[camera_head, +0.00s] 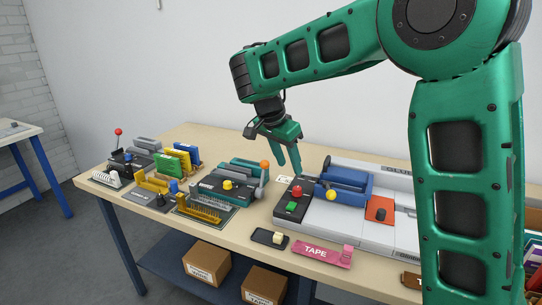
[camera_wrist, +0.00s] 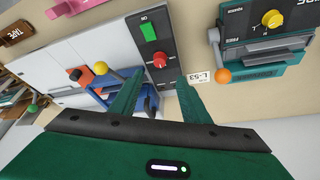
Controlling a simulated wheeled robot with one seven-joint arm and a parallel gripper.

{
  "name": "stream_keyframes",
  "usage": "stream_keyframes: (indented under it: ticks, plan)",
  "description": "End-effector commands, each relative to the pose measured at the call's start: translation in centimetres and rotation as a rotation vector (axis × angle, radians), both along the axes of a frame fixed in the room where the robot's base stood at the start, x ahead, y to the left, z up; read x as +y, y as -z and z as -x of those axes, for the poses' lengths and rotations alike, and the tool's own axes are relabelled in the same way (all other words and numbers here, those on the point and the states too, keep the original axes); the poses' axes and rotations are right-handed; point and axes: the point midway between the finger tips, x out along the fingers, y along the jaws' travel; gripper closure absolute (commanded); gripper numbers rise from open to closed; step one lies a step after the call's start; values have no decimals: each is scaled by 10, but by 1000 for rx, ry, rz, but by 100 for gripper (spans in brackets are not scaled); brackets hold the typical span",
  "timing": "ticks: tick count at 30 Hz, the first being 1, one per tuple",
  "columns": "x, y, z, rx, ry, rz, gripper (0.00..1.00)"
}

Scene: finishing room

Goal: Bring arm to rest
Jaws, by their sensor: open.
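My green arm reaches in from the right in the head view. My gripper (camera_head: 287,158) hangs above the workbench (camera_head: 232,147), with its fingers pointing down and apart. In the wrist view the two green fingers of my gripper (camera_wrist: 154,97) are spread with nothing between them. Beyond the fingertips is a dark control panel (camera_wrist: 160,45) with a red knob (camera_wrist: 160,60) and a green button (camera_wrist: 148,31). The gripper appears to touch nothing. The arm hides part of the bench's right side.
A blue carriage (camera_head: 346,183) stands on a long grey machine. A green press (camera_head: 238,180) with an orange knob stands left of it. Several small tools crowd the bench's left end. A pink tape holder (camera_head: 323,252) lies at the front edge. Boxes (camera_head: 207,262) sit on the lower shelf.

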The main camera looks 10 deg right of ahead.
Motion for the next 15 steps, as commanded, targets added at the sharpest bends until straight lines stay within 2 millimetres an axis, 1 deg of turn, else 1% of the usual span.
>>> stream_keyframes:
  ticks: [2,5,6,8,9,11,12,14,15]
  plan:
    - [-21,-3,9,15,-8,-1,57]
    - [-62,-7,34,56,-36,-6,57]
    - [-82,-8,48,78,-53,-11,57]
    - [-111,-8,73,111,-82,-22,57]
    - [-129,-7,90,134,-105,-32,57]
    - [-152,-5,118,164,-137,-49,57]
    - [-166,-3,138,183,-160,-62,57]
    - [-183,1,168,209,-194,-86,57]
    - [-193,5,189,225,-216,-103,57]
